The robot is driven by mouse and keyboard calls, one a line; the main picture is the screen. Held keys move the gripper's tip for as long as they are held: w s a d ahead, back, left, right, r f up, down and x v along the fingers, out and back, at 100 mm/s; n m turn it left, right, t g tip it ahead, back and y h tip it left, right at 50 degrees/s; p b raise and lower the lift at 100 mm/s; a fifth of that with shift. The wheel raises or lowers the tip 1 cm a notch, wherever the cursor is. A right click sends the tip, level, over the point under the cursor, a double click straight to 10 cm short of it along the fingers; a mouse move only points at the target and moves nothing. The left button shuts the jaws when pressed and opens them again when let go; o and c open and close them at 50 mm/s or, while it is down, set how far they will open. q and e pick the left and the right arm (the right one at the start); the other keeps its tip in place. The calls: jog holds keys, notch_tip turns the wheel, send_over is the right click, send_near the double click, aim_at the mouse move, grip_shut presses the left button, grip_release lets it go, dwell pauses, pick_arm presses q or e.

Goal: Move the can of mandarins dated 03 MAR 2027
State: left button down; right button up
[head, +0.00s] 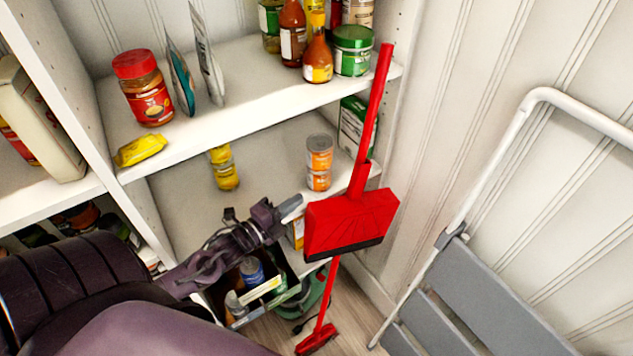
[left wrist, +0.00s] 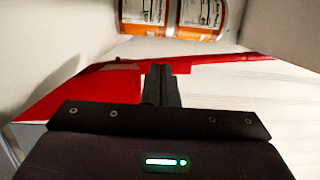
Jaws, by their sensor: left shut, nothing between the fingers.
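Two orange-labelled cans stand stacked on the middle shelf in the head view, an upper can (head: 319,152) on a lower can (head: 318,180). In the left wrist view two orange cans show at the top edge, one left (left wrist: 150,16) and one right (left wrist: 201,14), partly cut off. White print panels face the camera, but no date is readable. My left gripper (head: 292,206) is in front of and below the cans, apart from them, beside the red dustpan. Its fingers (left wrist: 161,84) are shut and empty. My right gripper is not in view.
A red dustpan (head: 350,222) with a long handle (head: 378,95) stands just right of the gripper. Yellow cans (head: 224,168) stand left on the same shelf. A green box (head: 352,125) is behind. A grey folding ladder (head: 470,290) is at right. Shelf space between can stacks is clear.

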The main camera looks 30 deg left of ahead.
aim_at(316, 186)
pick_arm(q)
jog(key=p+x, duration=0.1)
jog(key=x, duration=0.7)
jog(key=shift+w+a+f, duration=0.1)
jog(key=shift+a, duration=0.1)
jog(key=w+a+b, duration=0.1)
jog(key=a+b, duration=0.1)
jog(key=a, duration=0.1)
jog(key=w+a+b, duration=0.1)
jog(key=a, duration=0.1)
jog(key=shift+w+a+f, duration=0.15)
jog(key=shift+w+a, duration=0.1)
jog(key=shift+w, duration=0.1)
jog(key=shift+w+a, duration=0.2)
jog(key=shift+a, duration=0.2)
jog(key=shift+r, duration=0.25)
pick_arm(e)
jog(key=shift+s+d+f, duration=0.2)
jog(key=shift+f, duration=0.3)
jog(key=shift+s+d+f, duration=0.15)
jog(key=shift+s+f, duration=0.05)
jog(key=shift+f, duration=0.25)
pick_arm(q)
jog(key=shift+d, duration=0.1)
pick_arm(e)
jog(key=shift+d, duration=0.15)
